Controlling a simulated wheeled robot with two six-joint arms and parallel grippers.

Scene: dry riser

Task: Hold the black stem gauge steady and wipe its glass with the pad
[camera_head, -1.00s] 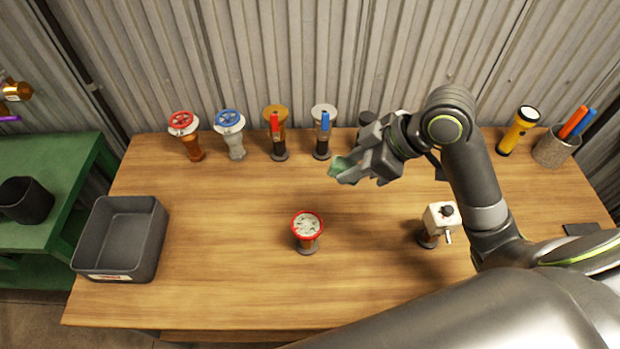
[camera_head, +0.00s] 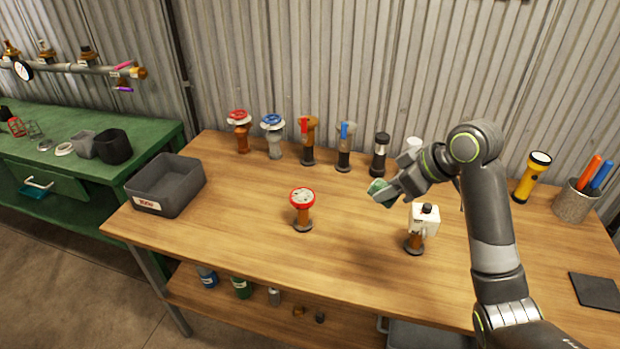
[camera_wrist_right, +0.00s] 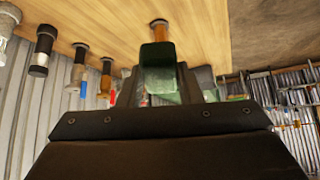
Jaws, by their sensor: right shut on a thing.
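My right gripper (camera_head: 384,192) is shut on a green pad (camera_head: 378,188). It holds the pad above the wooden bench, right of a red-rimmed gauge. The pad (camera_wrist_right: 158,54) also shows in the right wrist view. The red-rimmed gauge (camera_head: 302,197) stands upright on the bench, with a pale dial, orange-brown stem and dark foot; the pad is apart from it. I cannot tell which gauge is the black stem one. My left gripper is not in view.
Several valves and a black cylinder (camera_head: 380,155) line the back. A grey bin (camera_head: 168,187) is at the left, a flashlight (camera_head: 531,178) at the right. The front middle of the bench is clear.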

